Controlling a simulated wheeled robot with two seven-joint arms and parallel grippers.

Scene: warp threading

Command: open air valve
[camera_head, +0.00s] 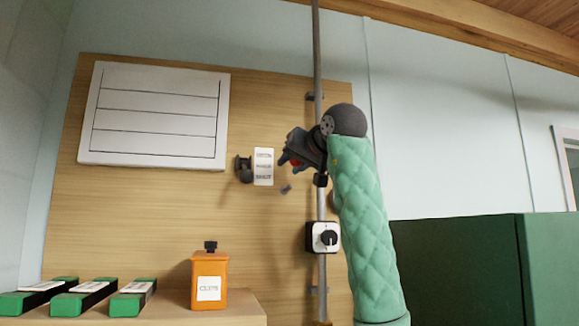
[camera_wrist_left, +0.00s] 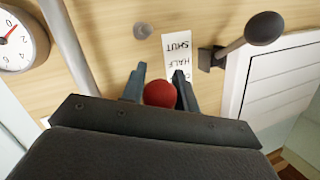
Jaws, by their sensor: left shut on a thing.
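My left gripper (camera_head: 286,160), at the end of the green-sleeved arm, is in front of the wooden board, just right of the white label. In the left wrist view its fingers (camera_wrist_left: 160,88) are closed around a red ball knob (camera_wrist_left: 160,94). The knob also shows as a bit of red (camera_head: 296,163) at the fingers in the head view. The label (camera_head: 263,166) carries position words; SHUT and HALF can be read on it in the left wrist view (camera_wrist_left: 178,48), the lowest word partly hidden by a finger. The valve body and lever are mostly hidden behind my gripper. My right gripper is not in view.
A vertical pipe (camera_head: 317,60) runs down the board, with a switch box (camera_head: 323,237) lower down. A dark bracket with a round knob (camera_head: 244,169) is left of the label. A gauge (camera_wrist_left: 18,42) shows in the wrist view. An orange bottle (camera_head: 209,280) stands on the shelf.

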